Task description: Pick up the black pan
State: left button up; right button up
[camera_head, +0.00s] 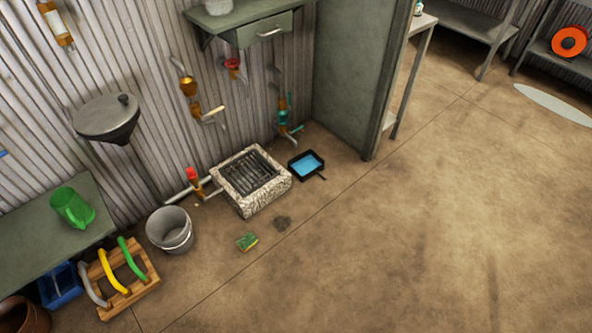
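The black pan (297,174) is a small square tray with a black rim and a blue inside. It lies on the brown floor, right of the stone-edged drain and left of the green-grey partition. A short dark part, perhaps its handle, sticks out at its lower right corner. I cannot tell whether the blue is liquid or a coloured surface. Nothing covers the pan. Neither of my grippers is in view.
The stone drain (227,191) with a metal grate stands close left of the pan. The partition (342,75) and wall pipes stand behind. A grey bucket (163,231) and a green-yellow sponge (247,242) are on the floor. The floor (430,230) at right is clear.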

aim_at(308, 164)
jog(key=z, duration=0.45)
jog(key=i+l+z, duration=0.25)
jog(key=z, duration=0.25)
jog(key=i+z, duration=0.5)
jog(key=i, duration=3.6)
jog(key=i+u, duration=0.35)
jog(key=i+l+u, duration=0.15)
jog(key=u, duration=0.2)
jog(key=i+l+u, duration=0.25)
jog(key=i+u, duration=0.15)
